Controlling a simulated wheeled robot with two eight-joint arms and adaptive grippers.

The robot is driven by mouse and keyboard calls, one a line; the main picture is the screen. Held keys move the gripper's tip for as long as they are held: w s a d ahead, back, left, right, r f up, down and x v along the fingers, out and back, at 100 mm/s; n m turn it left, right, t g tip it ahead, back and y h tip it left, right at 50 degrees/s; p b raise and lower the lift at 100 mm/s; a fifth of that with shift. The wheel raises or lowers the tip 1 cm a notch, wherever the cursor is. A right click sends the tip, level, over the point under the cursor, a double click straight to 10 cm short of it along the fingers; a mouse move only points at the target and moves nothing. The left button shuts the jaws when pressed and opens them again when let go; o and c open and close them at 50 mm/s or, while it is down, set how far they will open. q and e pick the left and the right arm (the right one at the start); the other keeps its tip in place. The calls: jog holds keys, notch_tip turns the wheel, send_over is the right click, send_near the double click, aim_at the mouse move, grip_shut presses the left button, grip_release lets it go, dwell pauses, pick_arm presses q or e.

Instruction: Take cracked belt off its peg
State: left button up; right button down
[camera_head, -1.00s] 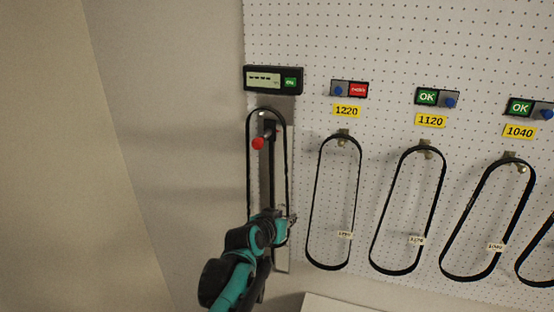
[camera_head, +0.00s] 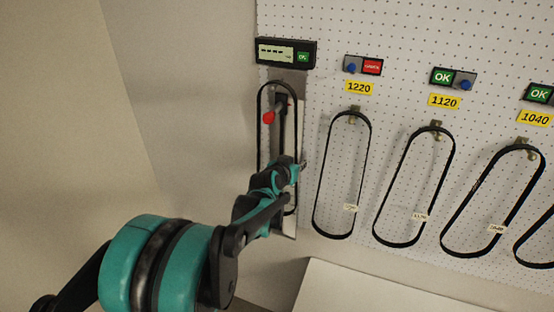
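The black belt under the red sign (camera_head: 372,66) and yellow 1220 label (camera_head: 359,88) hangs from its peg (camera_head: 354,112) as a long narrow loop (camera_head: 370,150). The sign's small lettering is hard to read, and I see no cracks at this size. Another black belt loop (camera_head: 259,135) is on the fixture at the left. My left gripper (camera_head: 301,168) is in front of that fixture's lower half, left of the 1220 belt and apart from it. Its fingers are too small to tell open from shut. My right gripper is out of view.
Belts 1120 (camera_head: 454,150) and 1040 (camera_head: 544,172) hang farther right under green OK signs. The fixture has a display box (camera_head: 286,52) and a red knob (camera_head: 268,118). A pale surface (camera_head: 350,290) lies below the pegboard.

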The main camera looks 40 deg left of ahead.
pick_arm(q)
jog(key=shift+w+f, duration=0.1)
jog(key=shift+w, duration=0.1)
jog(key=shift+s, duration=0.1)
grip_shut()
jog(key=shift+s+r, duration=0.15)
jog(key=shift+r, duration=0.2)
jog(key=r, duration=0.3)
jog(key=r+b, duration=0.1)
jog(key=r, duration=0.2)
jog(key=shift+s+r, duration=0.2)
jog(key=shift+r, duration=0.1)
jog(key=s+d, duration=0.2)
jog(key=s, duration=0.7)
jog(key=s+d+b, duration=0.1)
jog(key=s+d, duration=0.1)
jog(key=s, duration=0.7)
jog(key=shift+s+d, duration=0.3)
jog(key=shift+s, duration=0.1)
jog(key=shift+f, duration=0.1)
